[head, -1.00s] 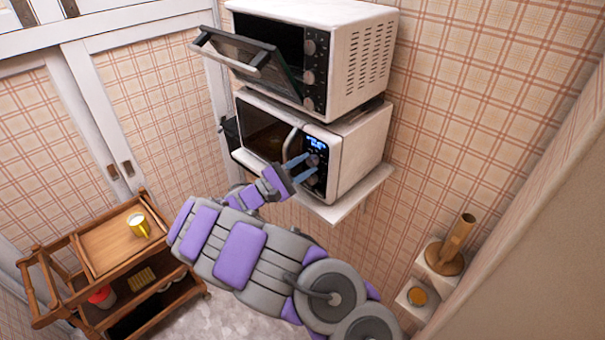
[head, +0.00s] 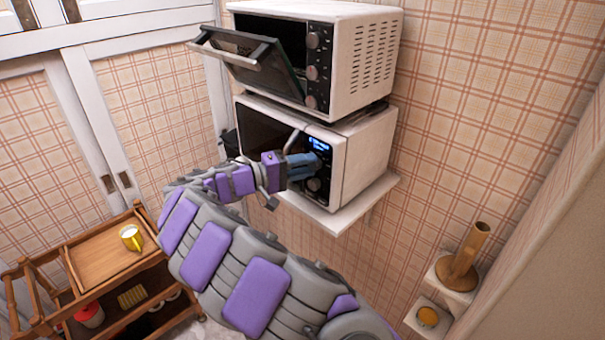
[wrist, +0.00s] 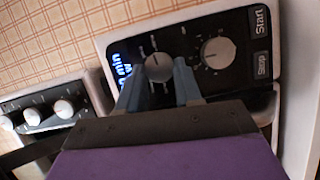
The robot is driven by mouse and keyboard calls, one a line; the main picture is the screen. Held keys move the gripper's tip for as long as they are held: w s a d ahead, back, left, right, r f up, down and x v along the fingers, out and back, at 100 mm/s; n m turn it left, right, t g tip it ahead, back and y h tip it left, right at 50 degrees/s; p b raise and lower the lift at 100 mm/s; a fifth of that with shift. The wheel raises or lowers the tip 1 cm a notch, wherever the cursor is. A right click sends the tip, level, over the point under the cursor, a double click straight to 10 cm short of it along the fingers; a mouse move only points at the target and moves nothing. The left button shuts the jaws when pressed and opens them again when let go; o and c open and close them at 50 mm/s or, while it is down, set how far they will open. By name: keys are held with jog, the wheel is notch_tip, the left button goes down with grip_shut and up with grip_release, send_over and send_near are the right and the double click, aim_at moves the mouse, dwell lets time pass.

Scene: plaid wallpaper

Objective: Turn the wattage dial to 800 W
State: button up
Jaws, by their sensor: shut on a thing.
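The white microwave (head: 364,155) stands on a wall shelf, with a lit blue display (head: 319,144) on its dark control panel. My gripper (head: 314,166) is at this panel, just below the display. In the wrist view my two blue fingers (wrist: 159,84) are closed on either side of the round dial nearer the display (wrist: 158,67), holding it. Its pointer mark faces the top of that view. A second dial (wrist: 218,52) beside it, next to the Start and Stop buttons, is free. The small dial markings are too blurred to read.
A white toaster oven (head: 362,62) with its door (head: 258,65) hanging open is above the microwave. The shelf edge (head: 335,220) juts out below. A wooden cart (head: 95,258) with a yellow mug (head: 131,237) stands at lower left.

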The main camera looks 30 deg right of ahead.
jog(key=shift+m+b, duration=0.35)
jog(key=shift+m, duration=0.15)
jog(key=shift+y, duration=0.3)
jog(key=o, duration=0.9)
jog(key=shift+d+f, duration=0.1)
jog(key=shift+d, duration=0.05)
jog(key=shift+o, duration=0.7)
